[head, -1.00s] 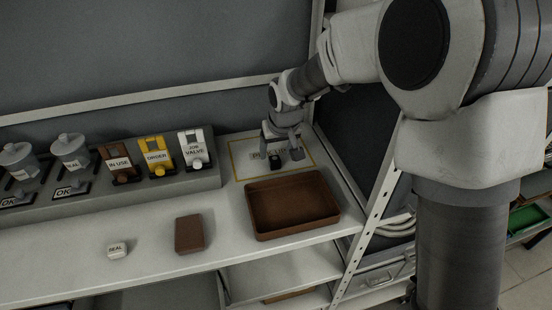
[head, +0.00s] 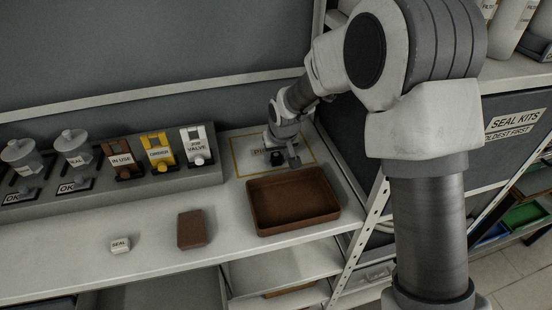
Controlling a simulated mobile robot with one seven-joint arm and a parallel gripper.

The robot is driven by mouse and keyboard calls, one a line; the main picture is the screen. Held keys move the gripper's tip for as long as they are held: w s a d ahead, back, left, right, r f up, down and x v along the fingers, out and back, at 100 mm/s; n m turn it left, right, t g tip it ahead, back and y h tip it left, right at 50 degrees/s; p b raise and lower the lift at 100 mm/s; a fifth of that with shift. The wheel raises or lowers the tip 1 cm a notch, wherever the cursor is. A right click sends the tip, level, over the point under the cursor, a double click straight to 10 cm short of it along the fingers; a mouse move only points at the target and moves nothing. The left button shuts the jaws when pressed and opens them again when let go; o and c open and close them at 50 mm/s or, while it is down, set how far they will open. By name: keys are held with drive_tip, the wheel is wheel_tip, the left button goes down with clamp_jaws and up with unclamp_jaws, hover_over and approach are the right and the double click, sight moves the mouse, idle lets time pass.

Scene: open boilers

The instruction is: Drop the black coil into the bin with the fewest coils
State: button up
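A small dark object (head: 277,158), possibly the black coil, shows under my gripper (head: 284,160) at the yellow-outlined mat (head: 236,160) on the bench. My gripper points down there. The fingers are small and dark, so I cannot tell whether they are shut on it. On a low shelf at the far right, a green bin (head: 523,216) and a blue bin (head: 490,235) show in part. Their contents are too small and dark to make out, and my arm hides what lies to the left.
An empty-looking brown tray (head: 293,229) stands in front of the mat. Labelled holders (head: 162,153) line the back. A perforated upright (head: 362,230) and a "SEAL KITS" cabinet (head: 510,130) stand right.

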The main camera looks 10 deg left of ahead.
clamp_jaws()
drive_tip(key=shift+r, duration=0.1)
